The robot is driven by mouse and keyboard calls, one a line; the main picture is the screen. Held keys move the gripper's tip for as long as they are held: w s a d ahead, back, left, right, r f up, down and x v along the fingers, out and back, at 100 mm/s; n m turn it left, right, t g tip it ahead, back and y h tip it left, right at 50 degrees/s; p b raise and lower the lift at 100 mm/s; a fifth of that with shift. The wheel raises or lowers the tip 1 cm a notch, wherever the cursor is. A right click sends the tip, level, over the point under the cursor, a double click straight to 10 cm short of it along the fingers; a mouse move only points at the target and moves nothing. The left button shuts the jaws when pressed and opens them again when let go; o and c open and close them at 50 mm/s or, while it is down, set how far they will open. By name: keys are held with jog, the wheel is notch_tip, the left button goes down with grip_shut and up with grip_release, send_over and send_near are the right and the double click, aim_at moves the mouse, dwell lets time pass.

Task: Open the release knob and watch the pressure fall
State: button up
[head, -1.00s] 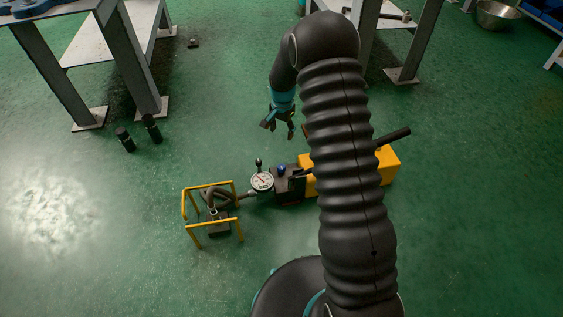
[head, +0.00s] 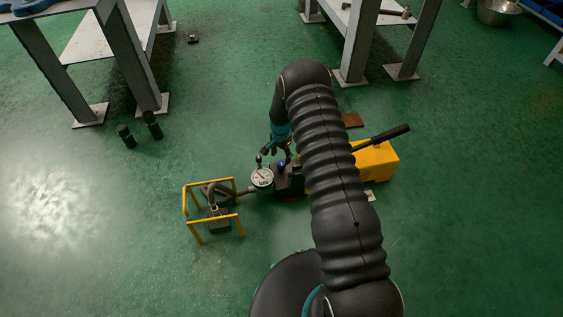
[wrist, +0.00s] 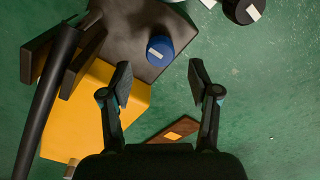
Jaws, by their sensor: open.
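The blue release knob (head: 281,164), with a white mark on top, sits on the pump's dark block (wrist: 125,35). In the wrist view the blue knob (wrist: 160,48) lies just beyond the fingertips, between their lines and apart from both. My gripper (wrist: 160,82) is open and empty; in the head view my gripper (head: 279,148) is just behind the knob, partly hidden by my arm. The white round pressure gauge (head: 262,177) stands left of the knob. Its needle is too small to read. Only an edge of the gauge (wrist: 208,4) shows in the wrist view.
The yellow pump body (head: 375,162) and its black lever (head: 382,138) are right of the knob. A yellow frame (head: 212,212) stands left. A brown plate (head: 352,120) lies behind. Open green floor surrounds these.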

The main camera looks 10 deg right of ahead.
aim_at(281, 163)
jog(key=shift+f, duration=2.25)
